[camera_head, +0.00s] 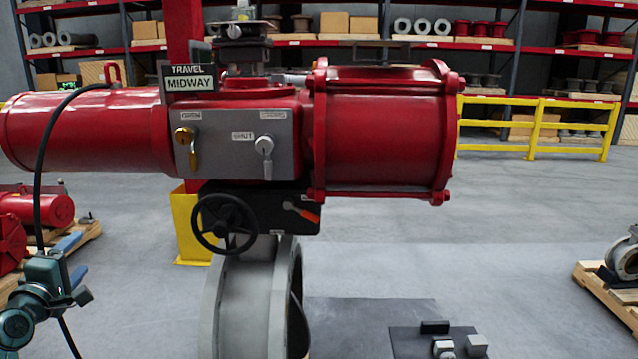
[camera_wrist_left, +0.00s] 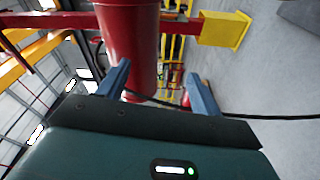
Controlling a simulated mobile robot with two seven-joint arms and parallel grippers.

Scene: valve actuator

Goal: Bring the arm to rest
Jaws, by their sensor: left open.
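The red valve actuator (camera_head: 380,130) fills the middle of the head view, with a long red cylinder (camera_head: 85,130) on its left. Its sign (camera_head: 189,84) reads TRAVEL MIDWAY. A grey panel (camera_head: 235,145) carries a brass-coloured lever (camera_head: 188,145) and a silver lever (camera_head: 264,150). My left gripper (camera_head: 76,258) is at the lower left, apart from the actuator. In the left wrist view its two blue fingers (camera_wrist_left: 160,88) are spread with nothing held between them; a red cylinder (camera_wrist_left: 130,40) shows beyond. My right gripper is not in view.
A black handwheel (camera_head: 225,222) and an orange-red handle (camera_head: 301,212) sit below the panel. A black hose (camera_head: 40,190) hangs near my left arm. Pallets stand at both sides. A dark plate (camera_head: 405,343) with small blocks lies in front. Open floor lies to the right.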

